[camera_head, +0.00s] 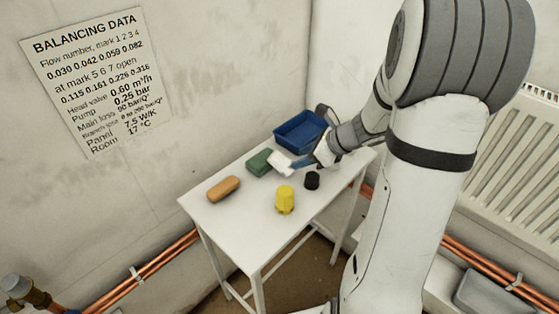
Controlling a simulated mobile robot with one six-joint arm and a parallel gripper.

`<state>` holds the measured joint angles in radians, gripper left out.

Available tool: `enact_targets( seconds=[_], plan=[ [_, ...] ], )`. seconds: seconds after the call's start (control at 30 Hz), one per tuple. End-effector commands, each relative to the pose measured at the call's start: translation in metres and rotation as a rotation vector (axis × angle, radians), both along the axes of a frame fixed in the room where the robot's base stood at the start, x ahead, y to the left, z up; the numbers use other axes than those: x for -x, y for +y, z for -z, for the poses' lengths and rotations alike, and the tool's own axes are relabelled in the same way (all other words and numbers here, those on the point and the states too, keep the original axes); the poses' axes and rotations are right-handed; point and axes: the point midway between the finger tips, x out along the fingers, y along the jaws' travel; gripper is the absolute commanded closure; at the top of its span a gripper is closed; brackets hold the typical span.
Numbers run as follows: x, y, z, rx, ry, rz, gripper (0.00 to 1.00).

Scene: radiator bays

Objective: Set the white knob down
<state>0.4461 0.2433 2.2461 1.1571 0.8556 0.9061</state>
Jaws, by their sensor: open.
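My gripper (298,163) reaches from the right over the back part of the small white table (248,222), low over its top. Its jaws are open. A small white shape (279,162) shows at the jaw end, beside the green block; it may be the white knob, but it is too small to tell it from a part of the gripper. I cannot tell whether it touches the table.
A blue tray (291,133) stands at the table's back. A green block (259,162), an orange-brown block (223,188), a yellow knob (285,200) and a black knob (312,180) are on the table. Its front end is clear. A radiator (515,165) is at right.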

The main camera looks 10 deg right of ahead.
Motion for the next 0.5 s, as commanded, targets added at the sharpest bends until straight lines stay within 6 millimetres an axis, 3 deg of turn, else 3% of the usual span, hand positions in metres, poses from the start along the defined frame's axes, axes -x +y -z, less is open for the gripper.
enact_targets(
  seconds=[0.5],
  plan=[
    [-0.026, 0.044, 0.048, 0.002, 0.0, -0.018, 0.55]
  ],
)
